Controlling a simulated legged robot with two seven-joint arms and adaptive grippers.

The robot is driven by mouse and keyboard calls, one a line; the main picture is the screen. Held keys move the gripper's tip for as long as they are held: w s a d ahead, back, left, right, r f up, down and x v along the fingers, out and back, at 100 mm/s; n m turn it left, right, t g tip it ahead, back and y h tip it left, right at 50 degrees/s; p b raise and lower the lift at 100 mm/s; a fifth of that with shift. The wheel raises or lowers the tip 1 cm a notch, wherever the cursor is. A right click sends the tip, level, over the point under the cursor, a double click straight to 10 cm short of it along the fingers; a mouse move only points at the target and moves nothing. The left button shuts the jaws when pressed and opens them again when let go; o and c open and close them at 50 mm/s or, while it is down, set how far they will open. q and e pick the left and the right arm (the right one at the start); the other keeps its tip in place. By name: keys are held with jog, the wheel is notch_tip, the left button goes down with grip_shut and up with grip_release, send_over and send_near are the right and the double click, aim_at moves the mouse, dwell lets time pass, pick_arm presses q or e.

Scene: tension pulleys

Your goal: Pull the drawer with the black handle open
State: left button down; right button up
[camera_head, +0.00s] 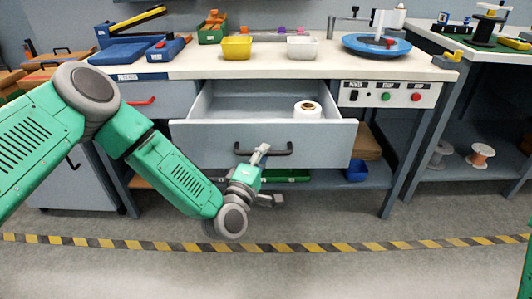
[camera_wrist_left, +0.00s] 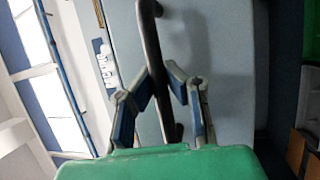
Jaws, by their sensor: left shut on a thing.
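The grey drawer (camera_head: 230,144) under the workbench stands pulled out, its inside showing with a white roll (camera_head: 307,110) in it. Its black handle (camera_head: 282,152) is a bar across the front panel. My left gripper (camera_head: 261,153) is at the middle of this handle. In the left wrist view the two fingers of the left gripper (camera_wrist_left: 161,75) close around the black handle (camera_wrist_left: 151,35), with the grey drawer front (camera_wrist_left: 220,60) behind it. My right gripper is not in view.
A drawer with a red handle (camera_head: 142,101) is closed at the left. A control panel (camera_head: 389,95) with buttons is right of the open drawer. The floor in front is clear.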

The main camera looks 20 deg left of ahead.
pick_arm(q)
jog(key=shift+a+f, duration=0.3)
jog(key=shift+a, duration=0.05)
jog(key=c, duration=1.6)
grip_release()
jog(key=shift+a, duration=0.1)
jog(key=shift+o, duration=0.2)
jog(key=shift+r, duration=0.1)
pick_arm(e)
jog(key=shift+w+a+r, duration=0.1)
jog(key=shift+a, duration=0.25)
pick_arm(q)
jog(key=shift+s, duration=0.45)
jog(key=v, duration=1.1)
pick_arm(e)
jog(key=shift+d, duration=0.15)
pick_arm(q)
jog(key=shift+a, duration=0.1)
